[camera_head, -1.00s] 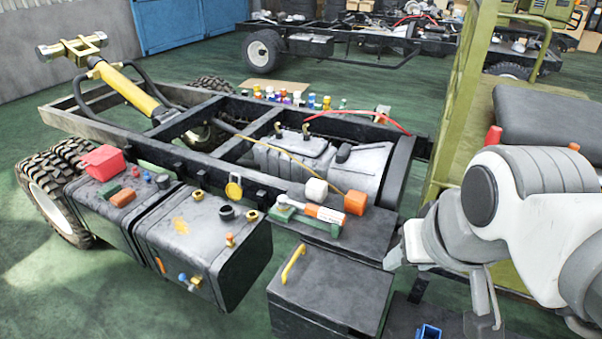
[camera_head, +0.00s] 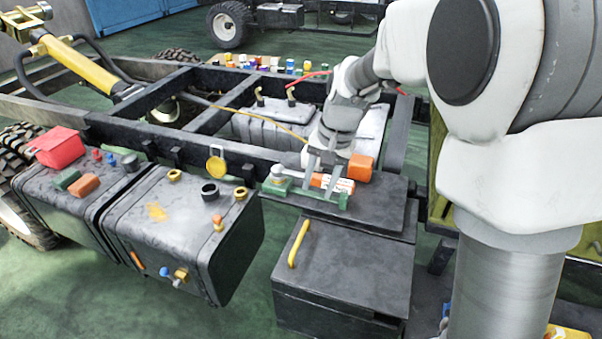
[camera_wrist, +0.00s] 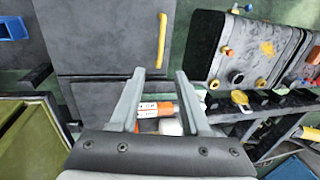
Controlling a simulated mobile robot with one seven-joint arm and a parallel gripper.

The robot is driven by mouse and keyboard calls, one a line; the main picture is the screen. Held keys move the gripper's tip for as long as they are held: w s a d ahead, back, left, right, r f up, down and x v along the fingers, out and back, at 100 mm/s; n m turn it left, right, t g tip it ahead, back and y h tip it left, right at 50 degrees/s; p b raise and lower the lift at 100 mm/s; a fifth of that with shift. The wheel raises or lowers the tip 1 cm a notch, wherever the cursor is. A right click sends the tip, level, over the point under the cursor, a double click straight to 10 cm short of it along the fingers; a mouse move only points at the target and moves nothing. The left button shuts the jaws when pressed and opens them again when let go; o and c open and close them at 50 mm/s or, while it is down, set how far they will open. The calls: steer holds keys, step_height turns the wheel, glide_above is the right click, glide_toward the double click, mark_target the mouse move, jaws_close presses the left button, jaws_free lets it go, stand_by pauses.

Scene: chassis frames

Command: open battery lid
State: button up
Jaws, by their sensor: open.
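The battery box is a dark grey block beside the chassis, and its flat top, the lid (camera_head: 350,262), looks shut. A yellow bar handle (camera_head: 299,242) sits along the left part of the lid. In the wrist view the lid (camera_wrist: 110,45) and the handle (camera_wrist: 162,40) show beyond the fingers. My gripper (camera_head: 321,182) is open and empty. It is behind the handle, above the black ledge at the back of the box. In the wrist view the fingers (camera_wrist: 160,76) are spread, with the handle ahead of the gap and not between them.
An orange-and-white cylinder (camera_head: 332,183) and a green tool (camera_head: 307,192) lie on the ledge under my gripper. An orange block (camera_head: 360,167) is close by. Two dark tanks (camera_head: 185,228) with caps stand to the left. Green floor (camera_head: 150,325) is free in front.

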mark_target(300, 238)
steer(key=b+x, duration=0.4)
steer(key=x, duration=1.5)
steer(key=shift+w, duration=0.15)
jaws_close()
stand_by(0.7)
